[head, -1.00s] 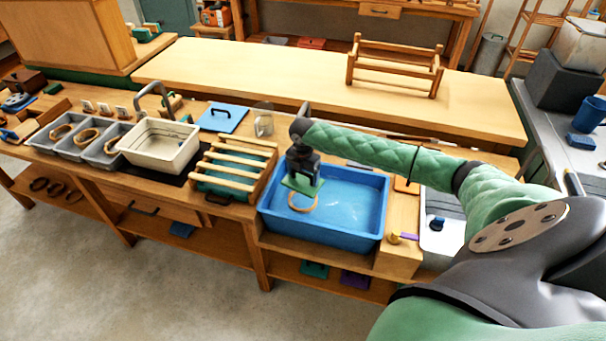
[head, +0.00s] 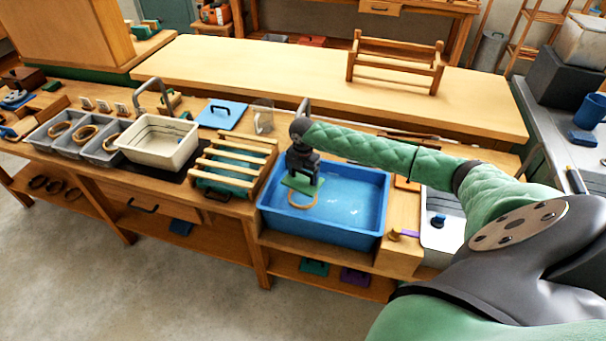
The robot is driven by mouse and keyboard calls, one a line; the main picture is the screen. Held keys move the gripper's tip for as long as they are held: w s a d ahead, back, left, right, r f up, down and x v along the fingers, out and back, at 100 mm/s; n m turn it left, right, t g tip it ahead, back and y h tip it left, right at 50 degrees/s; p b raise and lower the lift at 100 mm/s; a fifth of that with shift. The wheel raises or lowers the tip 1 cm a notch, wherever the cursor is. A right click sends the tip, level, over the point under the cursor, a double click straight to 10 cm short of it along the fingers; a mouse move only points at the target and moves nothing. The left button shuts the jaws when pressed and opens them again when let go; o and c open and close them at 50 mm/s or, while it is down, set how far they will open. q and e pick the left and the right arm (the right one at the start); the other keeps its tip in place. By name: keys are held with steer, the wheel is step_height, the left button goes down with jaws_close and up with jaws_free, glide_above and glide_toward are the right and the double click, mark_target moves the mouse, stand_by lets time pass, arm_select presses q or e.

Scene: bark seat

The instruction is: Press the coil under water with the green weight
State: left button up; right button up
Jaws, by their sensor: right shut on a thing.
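The blue tub (head: 377,205) of water stands on the bench. A tan bark coil (head: 302,204) is in it, at the left part of the tub. My right gripper (head: 303,176) is shut on the green weight (head: 300,186), a flat green plate, and holds it over the coil. The plate hides the far part of the coil. I cannot tell whether the plate touches the coil, or how deep the coil lies. My left gripper is not in view.
A wooden slatted rack (head: 236,165) stands left of the tub. Further left are a cream basin (head: 157,145) and grey bins with coils (head: 68,140). A clear jar (head: 263,117) and a blue lidded board (head: 222,115) lie behind. A white tray (head: 440,228) is at the right.

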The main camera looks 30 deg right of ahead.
steer(key=shift+f, duration=0.55)
steer(key=shift+f+b, duration=0.45)
steer(key=shift+f, duration=0.25)
steer(key=shift+f+b, duration=2.4)
steer(key=shift+f, duration=3.85)
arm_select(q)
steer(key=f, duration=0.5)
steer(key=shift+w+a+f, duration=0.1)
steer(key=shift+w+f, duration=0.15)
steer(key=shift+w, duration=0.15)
arm_select(e)
steer(key=o, duration=1.3)
